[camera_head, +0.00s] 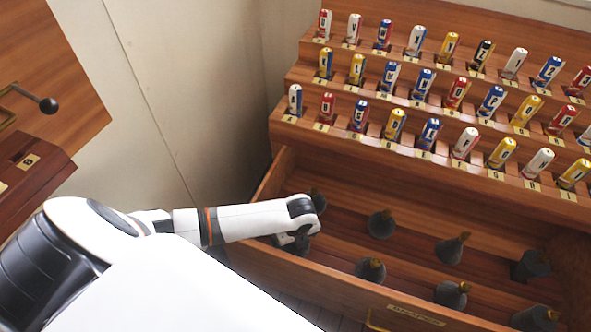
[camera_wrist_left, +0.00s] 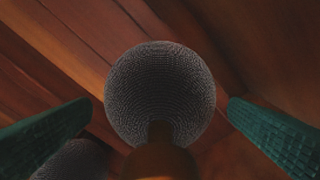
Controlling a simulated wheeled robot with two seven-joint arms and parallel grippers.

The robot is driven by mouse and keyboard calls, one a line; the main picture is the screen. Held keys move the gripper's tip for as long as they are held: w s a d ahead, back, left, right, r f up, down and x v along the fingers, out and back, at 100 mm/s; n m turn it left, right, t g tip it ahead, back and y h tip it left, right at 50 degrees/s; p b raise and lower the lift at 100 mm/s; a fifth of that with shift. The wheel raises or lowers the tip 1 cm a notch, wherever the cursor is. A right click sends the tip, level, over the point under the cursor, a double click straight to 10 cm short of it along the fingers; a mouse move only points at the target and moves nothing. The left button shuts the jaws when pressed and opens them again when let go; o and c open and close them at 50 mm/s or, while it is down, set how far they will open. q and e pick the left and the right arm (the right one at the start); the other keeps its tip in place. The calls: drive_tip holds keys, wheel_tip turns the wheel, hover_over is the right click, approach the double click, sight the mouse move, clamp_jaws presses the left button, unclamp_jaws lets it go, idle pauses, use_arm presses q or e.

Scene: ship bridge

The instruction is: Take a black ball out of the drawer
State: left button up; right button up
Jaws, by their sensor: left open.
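An open wooden drawer (camera_head: 318,284) holds several dark, textured balls, each with a tapered stem on top, such as one near the middle (camera_head: 381,224) and one near the front (camera_head: 370,270). My left gripper (camera_head: 292,240) reaches into the drawer's left end and partly hides what is under it. In the left wrist view a black ball (camera_wrist_left: 160,85) lies centred between the two green fingers, with clear gaps on both sides. Its brownish stem (camera_wrist_left: 160,160) points toward the camera. A second ball (camera_wrist_left: 72,162) shows at the lower left, beside the left finger. My left gripper is open.
Above the drawer, stepped wooden racks (camera_head: 440,162) hold several rows of coloured lettered cylinders. A pale wall (camera_head: 190,90) stands to the left of the drawer. A wooden console with a black-knobbed lever (camera_head: 48,105) is at the far left.

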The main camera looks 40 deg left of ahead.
use_arm(q)
drive_tip(key=c, duration=1.5)
